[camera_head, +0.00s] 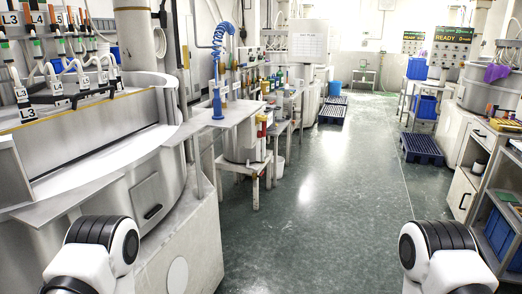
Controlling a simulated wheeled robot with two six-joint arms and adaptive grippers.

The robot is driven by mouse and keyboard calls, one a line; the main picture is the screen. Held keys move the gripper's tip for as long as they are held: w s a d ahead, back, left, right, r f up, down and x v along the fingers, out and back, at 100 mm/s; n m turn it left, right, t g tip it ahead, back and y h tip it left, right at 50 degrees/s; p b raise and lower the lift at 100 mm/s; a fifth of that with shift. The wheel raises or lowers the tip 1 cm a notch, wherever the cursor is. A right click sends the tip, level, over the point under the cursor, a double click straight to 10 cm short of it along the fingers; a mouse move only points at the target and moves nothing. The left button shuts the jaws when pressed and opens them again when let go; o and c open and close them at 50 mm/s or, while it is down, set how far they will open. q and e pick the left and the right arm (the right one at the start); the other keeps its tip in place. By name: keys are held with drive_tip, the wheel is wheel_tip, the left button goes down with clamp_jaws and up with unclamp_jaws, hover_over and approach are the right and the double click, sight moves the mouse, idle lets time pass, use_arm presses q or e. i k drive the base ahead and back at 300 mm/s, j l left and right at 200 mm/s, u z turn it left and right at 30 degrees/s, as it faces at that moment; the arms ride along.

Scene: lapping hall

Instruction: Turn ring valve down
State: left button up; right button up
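A row of small valves with orange and green parts (58,45) stands on the lapping machine (90,130) at the upper left. White labels such as L3 and L4 sit by them, and white curved hoses run below. I cannot tell which of these is the ring valve; no label with that name is readable. Parts of my two arms show at the lower left and lower right. Neither of my grippers is in view.
A grey-green floor aisle (300,200) runs clear ahead. A side table (238,113) with a blue coiled hose (221,40) stands beside the machine. Blue pallets (422,149) lie farther back. A bench with a cabinet (461,195) and blue bins (498,235) lines the right.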

sight(230, 61)
drive_tip(key=i+u, duration=0.1)
drive_tip(key=i, duration=0.45)
drive_tip(key=i+l+u, duration=0.1)
drive_tip(key=i, duration=0.45)
drive_tip(key=i+l+u, duration=0.1)
drive_tip(key=i, duration=0.45)
drive_tip(key=i+l+u, duration=0.1)
drive_tip(key=i, duration=0.4)
drive_tip(key=l, duration=0.1)
